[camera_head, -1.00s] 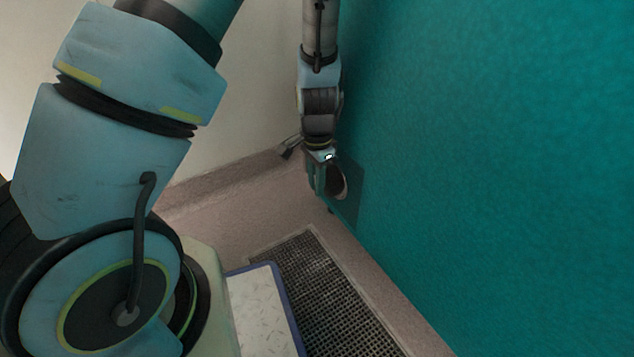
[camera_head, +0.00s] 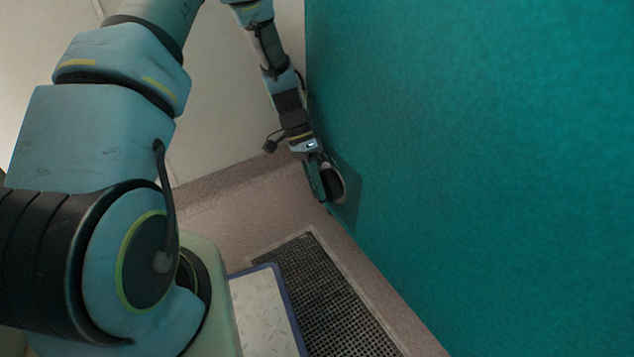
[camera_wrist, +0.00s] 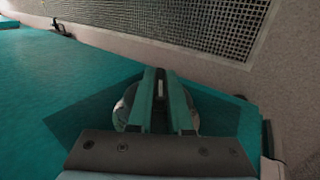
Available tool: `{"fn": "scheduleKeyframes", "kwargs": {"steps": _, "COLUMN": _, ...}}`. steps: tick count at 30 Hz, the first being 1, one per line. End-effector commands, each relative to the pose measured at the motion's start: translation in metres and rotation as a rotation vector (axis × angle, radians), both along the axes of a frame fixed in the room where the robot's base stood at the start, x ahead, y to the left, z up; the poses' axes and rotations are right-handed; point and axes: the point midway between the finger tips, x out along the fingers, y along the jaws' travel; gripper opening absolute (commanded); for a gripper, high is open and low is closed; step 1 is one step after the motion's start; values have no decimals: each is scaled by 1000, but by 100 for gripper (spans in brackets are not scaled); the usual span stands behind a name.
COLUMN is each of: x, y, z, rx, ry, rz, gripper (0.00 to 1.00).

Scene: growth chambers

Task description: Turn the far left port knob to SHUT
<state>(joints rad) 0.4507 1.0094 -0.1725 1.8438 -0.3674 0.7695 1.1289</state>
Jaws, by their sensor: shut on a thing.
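The port knob (camera_head: 338,184) is a round, pale-rimmed piece with a dark face, on a darker square patch low on the teal wall. My gripper (camera_head: 322,182) is at the knob and shut on its middle grip. In the wrist view, my gripper's two teal fingers (camera_wrist: 160,100) lie close together across the knob. The knob's pale round edge (camera_wrist: 122,108) shows on either side of them. The grip between the fingers is mostly hidden, and I cannot read any marking on the knob.
The teal wall (camera_head: 480,150) fills the right side. A dark floor grate (camera_head: 325,290) lies below, beside a pale blue-edged panel (camera_head: 265,310). A pale wall stands at the back left. In the wrist view a small dark fitting (camera_wrist: 60,27) shows at upper left.

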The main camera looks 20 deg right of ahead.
Motion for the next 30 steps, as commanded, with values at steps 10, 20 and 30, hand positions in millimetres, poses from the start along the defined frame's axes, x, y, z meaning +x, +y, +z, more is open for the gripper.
{"fn": "scheduleKeyframes", "kwargs": {"steps": 10, "x": 3, "y": 0, "z": -4, "rx": -66, "ry": 324, "rz": 3, "gripper": 0}}
{"fn": "scheduleKeyframes", "kwargs": {"steps": 20, "x": 4, "y": 0, "z": -9, "rx": -125, "ry": 625, "rz": 2, "gripper": 0}}
{"fn": "scheduleKeyframes", "kwargs": {"steps": 30, "x": 3, "y": 0, "z": -10, "rx": -170, "ry": 860, "rz": -1, "gripper": 0}}
